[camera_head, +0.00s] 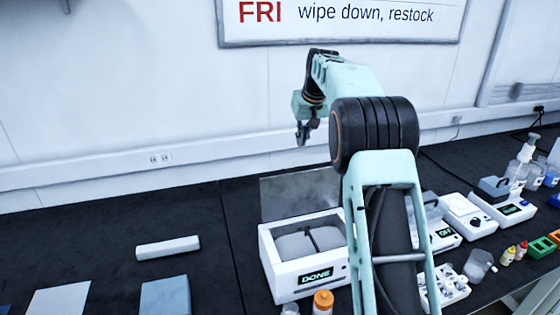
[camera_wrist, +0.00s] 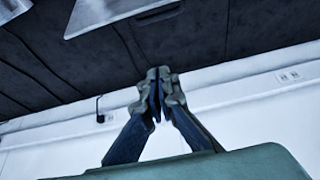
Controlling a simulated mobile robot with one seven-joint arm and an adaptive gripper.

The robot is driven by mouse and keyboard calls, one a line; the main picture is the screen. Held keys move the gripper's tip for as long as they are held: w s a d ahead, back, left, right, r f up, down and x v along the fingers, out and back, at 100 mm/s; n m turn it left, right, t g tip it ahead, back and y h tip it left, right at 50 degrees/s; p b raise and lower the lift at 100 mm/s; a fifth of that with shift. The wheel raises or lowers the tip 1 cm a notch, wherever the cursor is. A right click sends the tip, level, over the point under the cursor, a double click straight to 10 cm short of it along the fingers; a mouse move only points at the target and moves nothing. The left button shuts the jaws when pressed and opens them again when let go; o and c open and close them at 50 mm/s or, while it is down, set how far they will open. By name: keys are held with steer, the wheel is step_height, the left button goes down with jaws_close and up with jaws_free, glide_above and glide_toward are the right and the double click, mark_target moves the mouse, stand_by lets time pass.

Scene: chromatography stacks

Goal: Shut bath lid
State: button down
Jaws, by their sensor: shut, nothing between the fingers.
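The bath is a white box (camera_head: 290,291) with a display reading DONE, on the dark bench in the head view. Its lid (camera_head: 292,196), a grey see-through panel, stands raised along the box's back edge, so the bath is open. A grey rounded thing with a dark strap lies inside. My gripper (camera_head: 303,136) is above and behind the lid, near the wall, apart from it. In the wrist view my gripper (camera_wrist: 158,78) has its fingers together, with nothing between them. A pale grey panel at the top of that view may be the lid; I cannot tell.
An orange-capped bottle (camera_head: 323,302) stands in front of the bath. My arm hides part of the bench to its right, where a white device (camera_head: 443,236) and several bottles stand. A grey bar (camera_head: 168,247) lies left. The wall (camera_head: 130,80) is close behind.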

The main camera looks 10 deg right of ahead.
steer(key=a, duration=0.1)
steer(key=p, duration=0.1)
glide_above(300, 191)
steer(key=w, duration=0.6)
step_height(300, 191, down, 10)
steer(key=shift+s+a+g, duration=0.2)
steer(key=shift+g, duration=0.1)
steer(key=shift+s+b, duration=0.15)
steer(key=shift+b, duration=0.3)
